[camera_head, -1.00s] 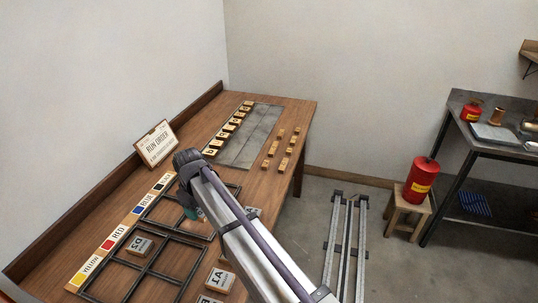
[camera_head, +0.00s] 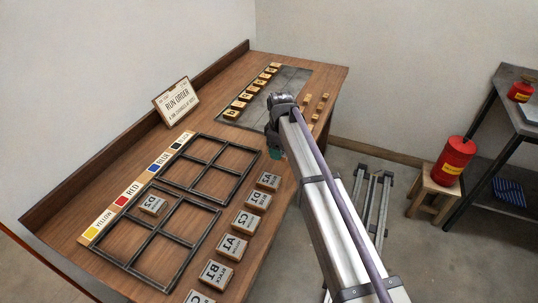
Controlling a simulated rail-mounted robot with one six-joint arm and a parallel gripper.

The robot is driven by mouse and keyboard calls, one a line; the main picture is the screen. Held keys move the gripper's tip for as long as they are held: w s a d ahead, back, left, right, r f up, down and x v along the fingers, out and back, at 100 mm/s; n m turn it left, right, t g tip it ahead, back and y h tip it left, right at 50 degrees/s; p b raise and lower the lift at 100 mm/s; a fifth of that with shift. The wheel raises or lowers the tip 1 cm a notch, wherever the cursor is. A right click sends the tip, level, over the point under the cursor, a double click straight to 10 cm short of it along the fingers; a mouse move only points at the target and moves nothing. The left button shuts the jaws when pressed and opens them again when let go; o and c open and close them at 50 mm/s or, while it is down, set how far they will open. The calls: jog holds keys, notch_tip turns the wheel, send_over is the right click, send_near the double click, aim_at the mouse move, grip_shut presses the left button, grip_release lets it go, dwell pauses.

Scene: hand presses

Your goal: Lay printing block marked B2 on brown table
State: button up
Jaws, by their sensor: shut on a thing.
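My gripper (camera_head: 274,149) is seen from behind above the right edge of the brown table (camera_head: 140,150), between the lettered blocks and the grey slab. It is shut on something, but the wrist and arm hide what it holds. I cannot make out the printing block marked B2. A row of lettered blocks lies along the table's front right edge, among them D1 (camera_head: 257,202), C2 (camera_head: 246,223), A1 (camera_head: 232,246) and B1 (camera_head: 215,275). The farthest block (camera_head: 267,181) has a mark too small to read surely.
Two black frames (camera_head: 212,202) divided into compartments lie on the table; block D2 (camera_head: 152,205) sits in the near one. Colour labels (camera_head: 127,195) line their left side. A RUN ORDER sign (camera_head: 176,101) stands behind. A grey slab (camera_head: 290,85) with small blocks lies at the far end.

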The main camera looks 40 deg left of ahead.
aim_at(279, 167)
notch_tip(279, 167, down, 6)
jog(key=b, duration=0.4)
jog(key=shift+f, duration=0.1)
jog(key=shift+r, duration=0.25)
jog(key=shift+c, duration=0.4)
jog(key=shift+f, duration=0.2)
jog(key=o, duration=1)
jog(key=shift+o, duration=0.2)
jog(key=shift+r, duration=0.1)
notch_tip(279, 167, up, 12)
jog(key=p, duration=1.2)
jog(key=shift+r, duration=0.25)
jog(key=shift+f, duration=0.15)
